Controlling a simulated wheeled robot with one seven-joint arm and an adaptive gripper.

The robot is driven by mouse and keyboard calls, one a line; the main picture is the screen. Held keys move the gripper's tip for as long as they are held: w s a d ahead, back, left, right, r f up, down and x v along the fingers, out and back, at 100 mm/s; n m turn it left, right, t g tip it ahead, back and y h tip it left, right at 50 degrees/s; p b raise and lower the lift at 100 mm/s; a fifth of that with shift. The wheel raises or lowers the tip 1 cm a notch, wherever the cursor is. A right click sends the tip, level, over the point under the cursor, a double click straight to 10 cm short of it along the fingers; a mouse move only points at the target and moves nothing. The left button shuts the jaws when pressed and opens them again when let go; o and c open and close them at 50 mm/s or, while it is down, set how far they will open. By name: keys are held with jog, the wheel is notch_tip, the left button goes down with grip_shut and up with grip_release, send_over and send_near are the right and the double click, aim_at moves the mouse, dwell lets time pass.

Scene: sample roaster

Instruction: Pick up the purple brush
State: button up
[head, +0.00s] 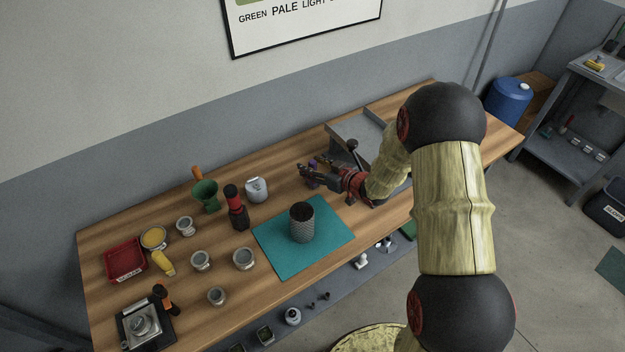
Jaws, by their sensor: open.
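The purple brush (312,164) shows in the head view only as small purple patches at my gripper, on the wooden table right of the middle. Most of it is hidden behind the fingers. My gripper (303,175) is open and low over the table, pointing left, with its fingers close around or beside the brush. I cannot tell whether they touch it.
A teal mat (275,261) with a dark mesh cylinder (302,222) lies in front. A grey metal tray (362,128) stands behind my wrist. A white device (256,189), a black-and-red grinder (236,208) and a green dripper (205,195) stand left.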

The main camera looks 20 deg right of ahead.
grip_shut()
dwell(0.5)
dwell(0.5)
